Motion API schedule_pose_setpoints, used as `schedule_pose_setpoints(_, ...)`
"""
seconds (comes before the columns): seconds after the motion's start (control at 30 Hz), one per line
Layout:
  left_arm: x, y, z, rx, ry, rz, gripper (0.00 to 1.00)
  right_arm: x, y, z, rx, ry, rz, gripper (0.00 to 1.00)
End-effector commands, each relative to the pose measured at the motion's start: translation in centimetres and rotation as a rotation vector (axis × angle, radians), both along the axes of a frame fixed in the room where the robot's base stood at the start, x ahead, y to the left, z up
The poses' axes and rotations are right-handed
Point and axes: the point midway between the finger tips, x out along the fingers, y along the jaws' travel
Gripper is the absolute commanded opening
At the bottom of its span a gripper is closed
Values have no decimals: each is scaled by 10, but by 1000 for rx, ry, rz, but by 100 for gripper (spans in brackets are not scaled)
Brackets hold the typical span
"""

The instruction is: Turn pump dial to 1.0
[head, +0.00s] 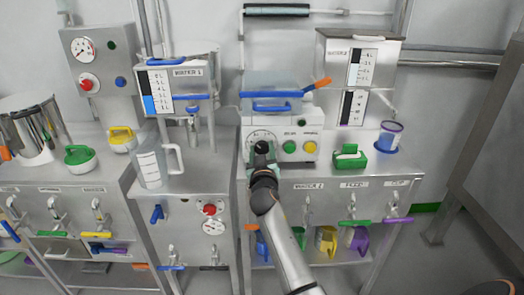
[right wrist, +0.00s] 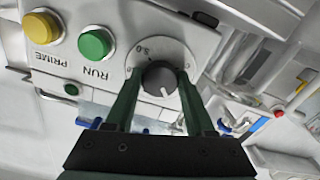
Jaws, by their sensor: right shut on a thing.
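The white pump (head: 308,118) stands on the middle steel bench, with a green RUN button (head: 289,147) and a yellow PRIME button (head: 309,148) on its front. Its dial is at the left of that front, mostly hidden behind my right gripper (head: 262,152) in the head view. In the right wrist view the dial (right wrist: 160,76) is a dark round knob on a pale scale plate, seen roughly upside down. Its white mark points toward the bottom of that picture, and a "3.0" shows at the plate's upper left. My right gripper (right wrist: 159,84) is shut on the knob, one finger each side. My left gripper is out of view.
A clear jug (head: 150,165) stands left of the pump. A green-handled thing (head: 350,157) and a blue-rimmed tub (head: 388,137) stand to its right. The WATER 1 tank (head: 190,72) and WATER 2 tank (head: 372,65) rise behind.

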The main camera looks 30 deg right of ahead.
Motion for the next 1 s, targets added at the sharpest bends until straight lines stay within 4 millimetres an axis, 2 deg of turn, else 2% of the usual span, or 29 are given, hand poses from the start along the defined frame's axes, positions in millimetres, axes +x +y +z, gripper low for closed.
schedule_pose_setpoints(0.5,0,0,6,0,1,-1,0,0,0,2,-364,221,0,0)
schedule_pose_setpoints(1.0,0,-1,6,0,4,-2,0,0,0,2,-494,299,0,0)
